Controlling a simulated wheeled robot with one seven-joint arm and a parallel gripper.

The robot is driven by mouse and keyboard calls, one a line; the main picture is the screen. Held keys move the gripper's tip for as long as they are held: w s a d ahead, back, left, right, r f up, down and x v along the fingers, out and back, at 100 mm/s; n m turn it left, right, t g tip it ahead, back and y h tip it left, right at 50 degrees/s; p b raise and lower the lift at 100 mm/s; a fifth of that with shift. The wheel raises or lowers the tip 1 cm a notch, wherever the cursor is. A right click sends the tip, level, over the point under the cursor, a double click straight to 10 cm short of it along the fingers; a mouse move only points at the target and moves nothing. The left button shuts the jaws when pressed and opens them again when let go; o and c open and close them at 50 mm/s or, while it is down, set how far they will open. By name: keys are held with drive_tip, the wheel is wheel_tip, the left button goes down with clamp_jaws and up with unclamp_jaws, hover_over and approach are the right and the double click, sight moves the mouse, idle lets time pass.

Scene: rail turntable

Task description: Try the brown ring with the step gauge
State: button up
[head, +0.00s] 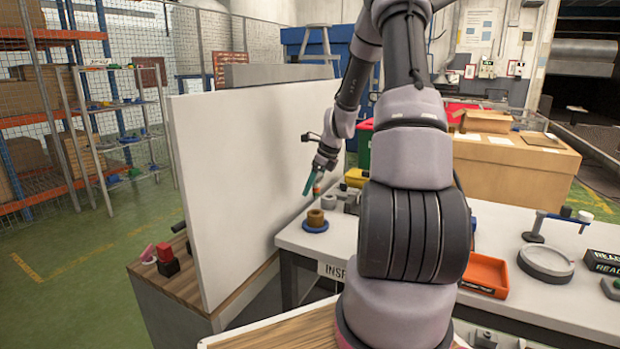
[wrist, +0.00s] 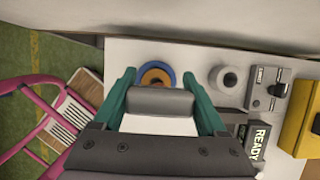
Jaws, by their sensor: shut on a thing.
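The brown ring (head: 315,217) sits on a round blue base near the left edge of the white table, below my gripper. In the wrist view the blue base (wrist: 143,75) shows just beyond the fingertips, with the ring partly hidden. My gripper (head: 311,180), with teal fingers, is above the ring in the head view. In the wrist view the fingers (wrist: 160,88) are shut on a grey cylindrical bar, which I take to be the step gauge (wrist: 160,102). A small orange part shows below the fingertips; I cannot tell whether the gauge touches the ring.
A tall white panel (head: 255,165) stands close left of the gripper. An orange tray (head: 485,274) is at the table's front.

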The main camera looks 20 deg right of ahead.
sight(311, 212)
drive_tip(key=shift+s+a, duration=0.1)
idle(0.3)
drive_tip(key=shift+f, duration=0.1)
drive_tip(key=shift+f, duration=1.8)
drive_tip(key=shift+f, duration=2.4)
idle(3.3)
